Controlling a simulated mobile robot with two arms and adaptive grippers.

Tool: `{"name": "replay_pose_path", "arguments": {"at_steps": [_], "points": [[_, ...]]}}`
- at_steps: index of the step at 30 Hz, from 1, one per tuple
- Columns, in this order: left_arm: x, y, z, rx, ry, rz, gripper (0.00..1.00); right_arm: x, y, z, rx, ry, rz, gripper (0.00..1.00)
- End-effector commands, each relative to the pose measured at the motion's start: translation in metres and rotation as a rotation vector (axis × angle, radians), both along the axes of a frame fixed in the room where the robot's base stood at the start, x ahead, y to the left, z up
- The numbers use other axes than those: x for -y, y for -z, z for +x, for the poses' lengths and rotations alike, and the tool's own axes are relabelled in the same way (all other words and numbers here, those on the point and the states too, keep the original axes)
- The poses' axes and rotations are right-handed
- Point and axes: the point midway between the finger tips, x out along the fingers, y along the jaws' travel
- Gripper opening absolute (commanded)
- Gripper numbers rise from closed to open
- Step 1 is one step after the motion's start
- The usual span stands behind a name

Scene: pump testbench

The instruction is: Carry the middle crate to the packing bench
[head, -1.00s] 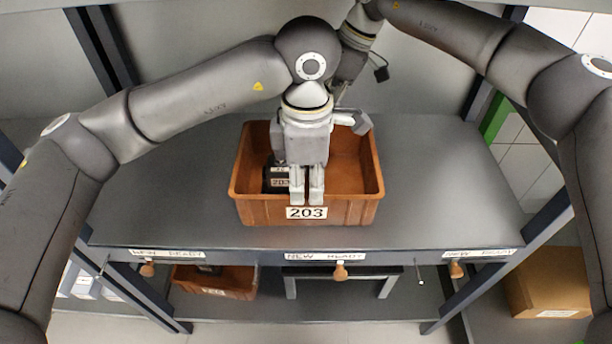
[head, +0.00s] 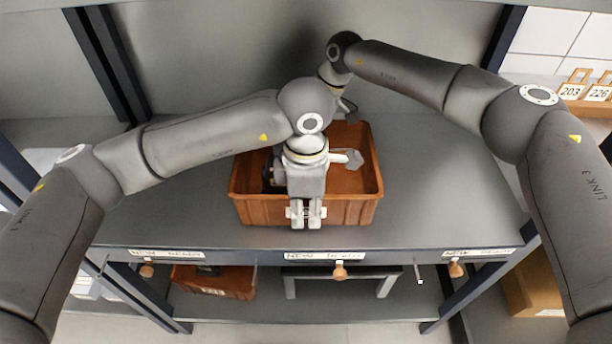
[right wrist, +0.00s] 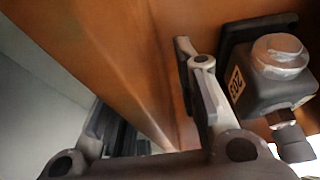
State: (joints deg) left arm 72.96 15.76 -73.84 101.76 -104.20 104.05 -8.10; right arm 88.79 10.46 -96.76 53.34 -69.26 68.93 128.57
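The orange-brown crate (head: 250,212) stands on the grey shelf top, its front label mostly covered. My left gripper (head: 306,220) is at the middle of the front wall, its two fingers close side by side over the label; whether they pinch the wall I cannot tell. My right gripper is mostly hidden behind the left arm in the head view, near the crate's far side. In the right wrist view its fingers (right wrist: 150,85) are spread apart by a crate wall (right wrist: 110,50). A dark pump (right wrist: 265,85) labelled 203 is inside the crate, beside one finger.
A second orange-brown crate (head: 213,281) sits on the lower level at left. Wooden knobs (head: 340,271) line the shelf's front edge. A cardboard box (head: 537,285) stands at lower right. Tags 203 and 226 (head: 585,92) show at upper right. The shelf top is clear either side.

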Motion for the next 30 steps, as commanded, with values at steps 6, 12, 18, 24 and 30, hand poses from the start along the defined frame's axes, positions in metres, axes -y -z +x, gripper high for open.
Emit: {"name": "replay_pose_path", "arguments": {"at_steps": [6,12,18,24,30], "points": [[-0.0001,0.0,0.0,0.0,0.0,0.0,0.18,0.0,-0.0001,0.0,0.0,0.0,0.0,0.18],[-0.0001,-0.0001,0.0,0.0,0.0,0.0,0.0,0.0001,-0.0003,0.0,0.0,0.0,0.0,0.0],[-0.0001,-0.0003,0.0001,0.0,0.0,0.0,0.0,0.0002,-0.0004,0.0,0.0,0.0,0.0,0.0],[0.0003,-0.002,0.0005,0.002,0.0,-0.002,0.0,-0.0005,-0.003,0.0007,0.002,0.001,0.003,0.0],[0.0002,-0.0046,0.0006,0.002,0.0,-0.002,0.0,-0.0004,-0.0055,0.0007,0.002,0.001,0.003,0.0]]}}
